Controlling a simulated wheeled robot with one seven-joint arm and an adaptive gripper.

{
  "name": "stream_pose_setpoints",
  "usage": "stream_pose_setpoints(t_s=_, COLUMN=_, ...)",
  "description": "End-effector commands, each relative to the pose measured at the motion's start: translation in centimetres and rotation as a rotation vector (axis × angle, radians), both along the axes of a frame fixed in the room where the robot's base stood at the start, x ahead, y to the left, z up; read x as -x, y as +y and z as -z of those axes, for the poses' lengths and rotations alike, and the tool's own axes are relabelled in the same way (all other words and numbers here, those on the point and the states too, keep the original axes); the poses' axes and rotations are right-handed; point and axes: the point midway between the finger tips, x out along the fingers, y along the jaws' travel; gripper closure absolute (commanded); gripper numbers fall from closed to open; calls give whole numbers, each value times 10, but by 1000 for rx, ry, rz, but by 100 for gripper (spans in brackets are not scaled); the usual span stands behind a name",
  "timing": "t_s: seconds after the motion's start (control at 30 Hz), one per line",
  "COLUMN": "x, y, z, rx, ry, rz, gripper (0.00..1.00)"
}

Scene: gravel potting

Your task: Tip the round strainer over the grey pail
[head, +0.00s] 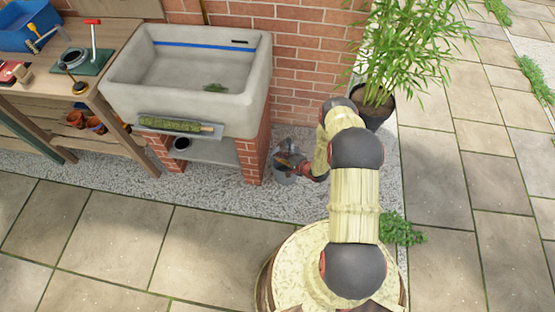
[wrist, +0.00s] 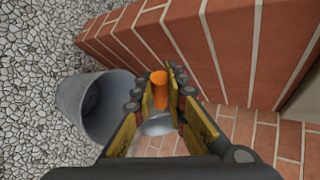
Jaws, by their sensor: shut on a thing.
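The grey pail (wrist: 70,105) stands on the gravel, with its open mouth showing at the left of the wrist view. In the head view the pail (head: 284,179) is beside the sink's right brick pier, partly hidden by my gripper (head: 300,168). In the wrist view my gripper (wrist: 161,76) is shut on an orange handle (wrist: 160,92). A pale, silvery curved part, seemingly the round strainer (wrist: 158,126), shows below the handle, beside the pail's mouth. My fingers hide much of it. I cannot tell its tilt or whether anything is in it.
The brick pier (wrist: 200,40) is close to my fingers. The stone sink (head: 195,110) stands on brick piers, with a wooden bench (head: 100,85) to its left. A potted bamboo (head: 375,105) stands behind my arm. Open paving (head: 150,240) lies in front.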

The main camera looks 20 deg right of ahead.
Motion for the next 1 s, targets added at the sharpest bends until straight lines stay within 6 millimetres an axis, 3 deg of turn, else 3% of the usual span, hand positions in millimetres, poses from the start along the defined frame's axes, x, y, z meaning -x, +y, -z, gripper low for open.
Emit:
stream_pose_setpoints(t_s=0.07, x=2, y=-5, z=8, rx=-51, ry=-43, rz=3, gripper=100)
stream_pose_setpoints(t_s=1.0, x=22, y=-28, z=13, rx=-581, ry=-470, rz=2, gripper=100)
